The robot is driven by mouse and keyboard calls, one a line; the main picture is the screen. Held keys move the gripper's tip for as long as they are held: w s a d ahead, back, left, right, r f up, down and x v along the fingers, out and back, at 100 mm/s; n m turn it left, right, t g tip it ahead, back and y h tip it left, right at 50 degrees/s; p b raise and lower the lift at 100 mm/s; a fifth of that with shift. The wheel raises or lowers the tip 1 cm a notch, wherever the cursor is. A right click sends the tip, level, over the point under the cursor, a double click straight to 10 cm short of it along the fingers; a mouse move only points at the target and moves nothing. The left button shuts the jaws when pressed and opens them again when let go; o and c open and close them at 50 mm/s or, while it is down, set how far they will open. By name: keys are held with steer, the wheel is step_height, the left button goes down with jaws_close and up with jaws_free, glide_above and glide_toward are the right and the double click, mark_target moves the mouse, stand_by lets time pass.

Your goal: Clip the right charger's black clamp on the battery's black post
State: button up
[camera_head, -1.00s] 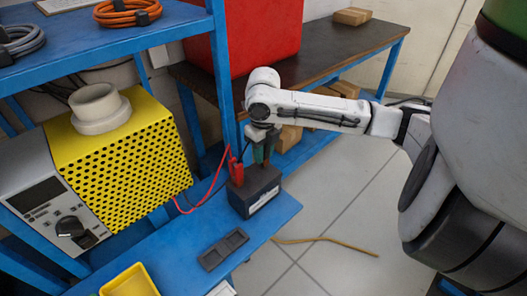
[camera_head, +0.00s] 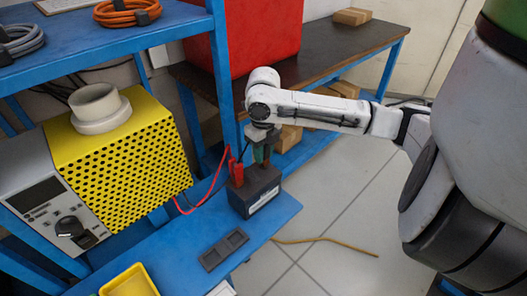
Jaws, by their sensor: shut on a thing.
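The battery (camera_head: 258,195) is a dark box with a pale label, standing on the blue bench. A red clamp (camera_head: 237,172) sits upright at the left of its top, with a red cable (camera_head: 208,195) running left towards the yellow perforated charger (camera_head: 120,150). My gripper (camera_head: 262,155) points down right over the battery's top, right of the red clamp. It is shut on the black clamp, which is mostly hidden by the fingers and hard to tell from them. A thin black cable (camera_head: 244,151) shows beside the gripper. The black post is hidden, so contact with it cannot be told.
A blue upright (camera_head: 222,75) stands close behind the gripper. A dark tray (camera_head: 223,250) and a yellow bin (camera_head: 129,281) are on the bench in front. A red box (camera_head: 265,35) stands on the dark table behind. Floor to the right is mostly clear.

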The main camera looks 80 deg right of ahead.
steer(key=shift+f+b, duration=0.45)
steer(key=shift+f, duration=0.15)
steer(key=o, duration=1.1)
steer(key=shift+c, duration=0.2)
steer(key=shift+r, duration=0.1)
step_height(320, 180, up, 11)
steer(key=shift+f, duration=0.2)
stand_by(0.3)
